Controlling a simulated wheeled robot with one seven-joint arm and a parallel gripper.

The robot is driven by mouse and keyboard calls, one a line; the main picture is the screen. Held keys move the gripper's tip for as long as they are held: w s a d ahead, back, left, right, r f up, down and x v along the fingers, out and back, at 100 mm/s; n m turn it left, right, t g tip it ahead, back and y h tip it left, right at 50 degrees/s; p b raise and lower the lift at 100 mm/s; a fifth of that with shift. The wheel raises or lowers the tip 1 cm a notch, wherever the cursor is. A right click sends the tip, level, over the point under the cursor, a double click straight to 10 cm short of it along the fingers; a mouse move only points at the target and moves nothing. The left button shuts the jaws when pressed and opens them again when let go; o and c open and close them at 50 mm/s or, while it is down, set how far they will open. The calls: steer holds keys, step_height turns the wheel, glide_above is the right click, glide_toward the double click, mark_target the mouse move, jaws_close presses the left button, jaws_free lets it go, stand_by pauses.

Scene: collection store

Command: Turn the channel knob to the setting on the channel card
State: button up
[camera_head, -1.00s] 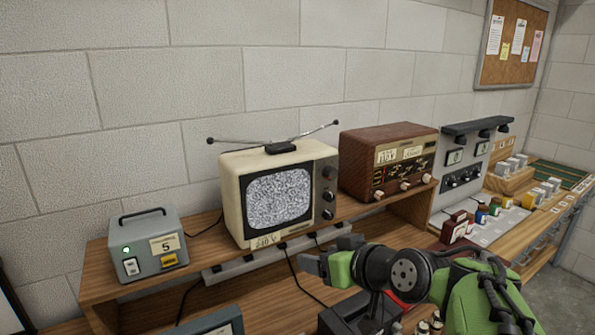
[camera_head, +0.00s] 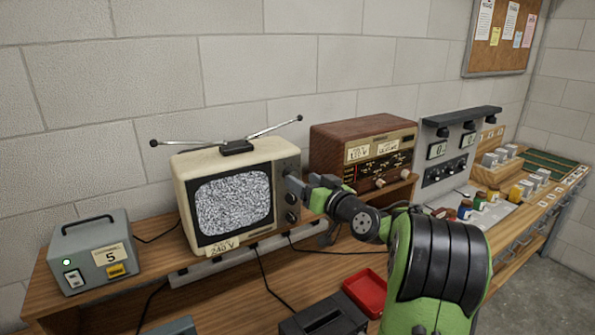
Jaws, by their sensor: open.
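A cream television (camera_head: 181,196) stands on the wooden shelf, its screen (camera_head: 233,203) full of grey static. Its dark control panel on the right side carries several round knobs; a lower knob (camera_head: 292,217) shows, and the upper ones are partly behind my gripper. My gripper (camera_head: 297,187) is open, with its fingertips right in front of that panel; I cannot tell whether it touches a knob. A card reading 5 (camera_head: 111,257) is on the grey box at the left; its small heading is too small to read. A 240 V label (camera_head: 222,247) hangs below the screen.
The grey box (camera_head: 73,242) has a lit green lamp. A brown radio (camera_head: 326,144) stands close to the right of the television. A red tray (camera_head: 367,291) and a dark slotted box (camera_head: 323,318) lie below my arm. A power strip (camera_head: 207,268) runs along the shelf front.

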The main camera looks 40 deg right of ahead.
mark_target(294, 175)
steer(key=w, duration=0.3)
steer(key=shift+w+p, duration=0.25)
steer(key=shift+p, duration=0.05)
steer(key=shift+s, duration=0.1)
steer(key=shift+c, duration=0.3)
steer(key=c, duration=1)
